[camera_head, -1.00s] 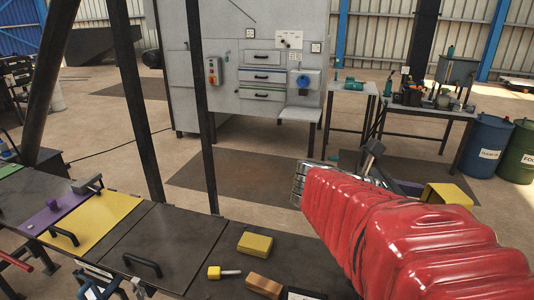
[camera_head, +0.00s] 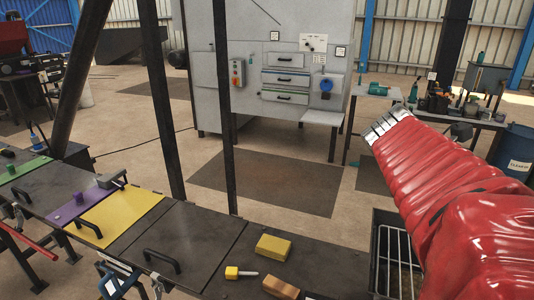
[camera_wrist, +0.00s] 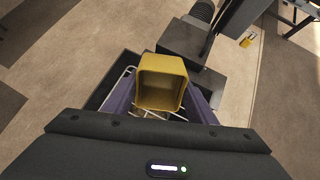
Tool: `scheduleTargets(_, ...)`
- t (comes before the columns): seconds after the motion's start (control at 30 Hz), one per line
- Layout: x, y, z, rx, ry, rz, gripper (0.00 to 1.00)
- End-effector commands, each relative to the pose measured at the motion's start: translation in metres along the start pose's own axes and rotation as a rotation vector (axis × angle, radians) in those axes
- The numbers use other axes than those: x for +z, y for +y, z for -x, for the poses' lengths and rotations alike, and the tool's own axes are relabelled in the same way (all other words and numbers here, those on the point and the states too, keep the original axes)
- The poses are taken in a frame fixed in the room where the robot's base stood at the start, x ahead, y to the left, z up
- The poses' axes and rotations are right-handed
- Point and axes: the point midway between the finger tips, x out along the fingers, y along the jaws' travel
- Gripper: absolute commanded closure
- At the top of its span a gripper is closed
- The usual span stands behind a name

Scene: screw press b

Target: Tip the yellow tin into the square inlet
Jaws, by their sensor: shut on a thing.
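The yellow tin (camera_wrist: 162,90) is in the wrist view, with its open square mouth facing the camera. It looks empty inside. My gripper (camera_wrist: 161,97) has a purple finger on each side of the tin and is shut on it. In the head view the tin and gripper do not show; my red-sleeved arm fills the right side. I cannot make out the square inlet for certain in either view.
Below the tin is a dark tray with a white wire rack, also at lower right in the head view (camera_head: 396,262). A dark box (camera_wrist: 195,42) with a hose is close beyond the tin. A yellow block (camera_head: 273,248) lies on the bench. Open floor lies beyond.

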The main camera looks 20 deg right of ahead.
Motion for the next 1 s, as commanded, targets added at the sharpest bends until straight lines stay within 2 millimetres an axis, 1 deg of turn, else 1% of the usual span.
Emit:
scheduleTargets(0.73,-0.006,0.000,-0.014,0.000,0.450,-0.005,0.75)
scheduleTargets(1.0,-0.012,0.000,-0.018,-0.002,0.640,-0.005,0.75)
